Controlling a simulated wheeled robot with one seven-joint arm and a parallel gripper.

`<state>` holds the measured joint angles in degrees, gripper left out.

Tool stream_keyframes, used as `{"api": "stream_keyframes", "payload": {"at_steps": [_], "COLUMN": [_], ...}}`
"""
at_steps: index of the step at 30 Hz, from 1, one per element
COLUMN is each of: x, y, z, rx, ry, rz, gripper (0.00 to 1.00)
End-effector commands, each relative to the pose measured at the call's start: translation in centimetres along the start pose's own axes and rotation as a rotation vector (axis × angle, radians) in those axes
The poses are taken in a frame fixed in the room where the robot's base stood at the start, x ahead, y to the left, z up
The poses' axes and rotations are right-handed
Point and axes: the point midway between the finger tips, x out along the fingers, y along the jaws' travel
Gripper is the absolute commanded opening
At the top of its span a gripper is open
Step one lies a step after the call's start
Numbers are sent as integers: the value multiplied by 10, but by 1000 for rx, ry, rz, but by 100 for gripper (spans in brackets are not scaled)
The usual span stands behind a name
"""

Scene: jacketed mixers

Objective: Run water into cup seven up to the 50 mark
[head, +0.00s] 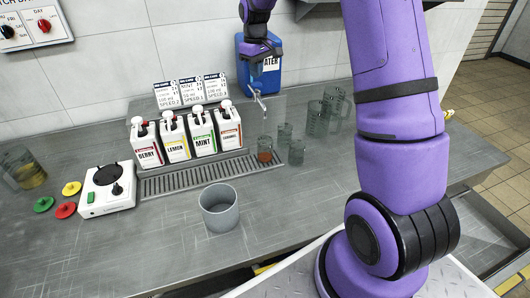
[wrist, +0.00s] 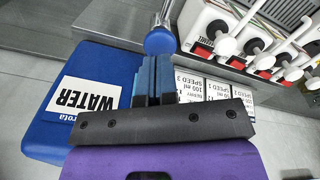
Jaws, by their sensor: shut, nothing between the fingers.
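The blue water container (head: 276,74) stands at the back of the counter; its WATER label (wrist: 80,98) shows in the wrist view. Its metal tap (head: 258,100) hangs at the front, with a round blue knob (wrist: 160,42). My gripper (head: 253,68) is in front of the container, its fingers (wrist: 153,68) shut and empty close to the knob; I cannot tell whether they touch it. A small clear cup with reddish liquid (head: 264,151) stands near the tap. Two more clear cups (head: 285,133) (head: 296,153) stand to its right. I cannot read any cup's number or marks.
Several labelled jugs (head: 174,138) stand behind a drain grate (head: 190,177). Larger glass jugs (head: 318,119) stand right of the cups, near my arm.

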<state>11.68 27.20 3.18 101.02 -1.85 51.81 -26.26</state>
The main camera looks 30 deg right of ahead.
Motion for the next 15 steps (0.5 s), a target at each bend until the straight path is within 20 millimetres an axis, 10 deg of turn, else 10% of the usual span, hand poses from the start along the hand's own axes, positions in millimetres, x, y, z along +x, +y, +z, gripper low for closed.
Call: {"api": "stream_keyframes", "payload": {"at_steps": [15], "x": [12], "y": [0], "z": [0], "rx": [0], "ry": [-1], "rz": [0], "gripper": [0]}}
